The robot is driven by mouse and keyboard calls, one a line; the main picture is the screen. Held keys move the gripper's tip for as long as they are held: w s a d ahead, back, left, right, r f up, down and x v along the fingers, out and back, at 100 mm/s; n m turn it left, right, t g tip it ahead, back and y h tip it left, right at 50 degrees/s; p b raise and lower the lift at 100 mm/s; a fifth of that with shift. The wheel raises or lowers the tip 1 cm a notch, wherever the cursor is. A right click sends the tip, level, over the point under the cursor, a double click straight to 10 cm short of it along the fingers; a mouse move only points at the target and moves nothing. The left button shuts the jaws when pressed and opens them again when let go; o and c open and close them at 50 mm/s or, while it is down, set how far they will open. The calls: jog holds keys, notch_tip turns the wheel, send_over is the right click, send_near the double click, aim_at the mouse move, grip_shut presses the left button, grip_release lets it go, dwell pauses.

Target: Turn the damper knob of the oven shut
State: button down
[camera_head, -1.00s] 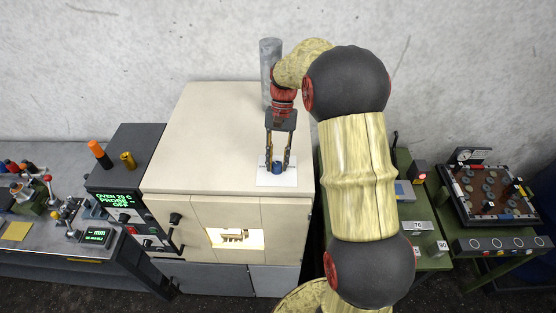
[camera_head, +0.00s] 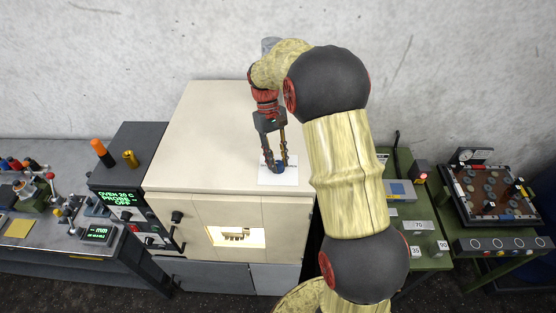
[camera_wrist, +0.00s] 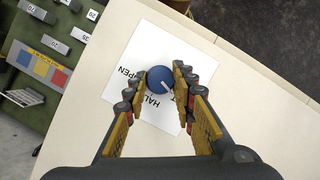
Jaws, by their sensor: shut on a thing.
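The damper knob (camera_wrist: 164,80) is a round blue knob with a white pointer line. It stands on a white label card on top of the cream oven (camera_head: 205,125). In the wrist view the card (camera_wrist: 140,55) shows "OPEN", "HALF" and part of another word hidden by the knob and fingers. The pointer is directed toward the lower right, near that partly hidden word. My gripper (camera_wrist: 162,88) has its fingers on both sides of the knob, shut on it. In the head view my gripper (camera_head: 279,168) comes down on the knob (camera_head: 279,167) at the oven's front right.
A dark box with a green display (camera_head: 120,198) is left of the oven. A green bench with number blocks (camera_head: 418,226) is on the right. The oven top left of my gripper is clear.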

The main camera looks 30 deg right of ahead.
dwell(0.4)
jog(key=c, duration=1.5)
grip_release()
jog(key=v, duration=1.2)
